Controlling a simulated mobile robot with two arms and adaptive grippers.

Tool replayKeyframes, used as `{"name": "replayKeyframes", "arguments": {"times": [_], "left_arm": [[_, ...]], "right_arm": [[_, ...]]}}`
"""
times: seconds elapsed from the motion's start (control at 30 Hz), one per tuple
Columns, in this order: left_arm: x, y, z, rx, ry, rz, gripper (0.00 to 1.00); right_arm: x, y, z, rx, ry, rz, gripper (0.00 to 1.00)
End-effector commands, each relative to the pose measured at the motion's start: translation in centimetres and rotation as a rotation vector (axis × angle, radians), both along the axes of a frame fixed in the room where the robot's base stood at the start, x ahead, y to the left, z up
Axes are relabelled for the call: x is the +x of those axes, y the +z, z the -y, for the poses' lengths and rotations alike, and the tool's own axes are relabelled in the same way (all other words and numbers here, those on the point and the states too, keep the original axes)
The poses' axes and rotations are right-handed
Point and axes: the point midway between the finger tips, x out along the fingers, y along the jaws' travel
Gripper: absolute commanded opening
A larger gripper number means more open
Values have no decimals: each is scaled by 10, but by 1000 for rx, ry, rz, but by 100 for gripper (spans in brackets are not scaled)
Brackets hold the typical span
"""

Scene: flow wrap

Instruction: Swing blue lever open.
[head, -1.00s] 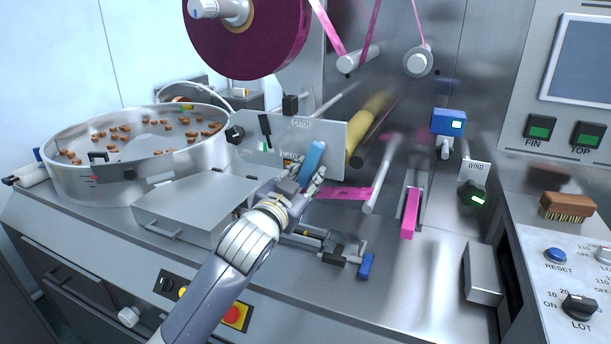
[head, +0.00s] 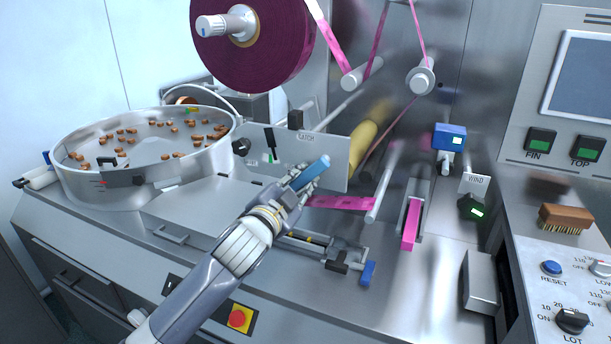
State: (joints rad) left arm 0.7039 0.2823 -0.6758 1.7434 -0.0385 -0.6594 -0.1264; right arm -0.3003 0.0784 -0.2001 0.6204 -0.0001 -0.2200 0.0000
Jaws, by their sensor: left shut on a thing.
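The blue lever (head: 312,172) stands in front of the steel panel (head: 334,152), below the LATCH label. It leans up and to the right. My left gripper (head: 303,181) is shut on the blue lever, and its fingers hide the lower part of it. My right gripper is not in the head view.
A round bowl (head: 68,180) with several brown pieces stands at the left. A dark red film roll (head: 270,50) hangs above, with pink film running over rollers. A blue sensor block (head: 442,137), a brush (head: 565,218) and a control panel are at the right.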

Motion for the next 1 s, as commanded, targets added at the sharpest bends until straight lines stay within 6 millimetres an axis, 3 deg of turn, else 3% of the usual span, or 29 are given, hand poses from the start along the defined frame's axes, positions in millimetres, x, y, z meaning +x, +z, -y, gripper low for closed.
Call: {"name": "replayKeyframes", "arguments": {"times": [0.03,0.5,1.0], "left_arm": [[1,7,-3,46,1,16,0],[7,30,-16,453,1,186,0],[7,45,-18,733,0,302,0]], "right_arm": [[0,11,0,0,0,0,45],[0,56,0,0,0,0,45],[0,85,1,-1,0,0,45]]}}
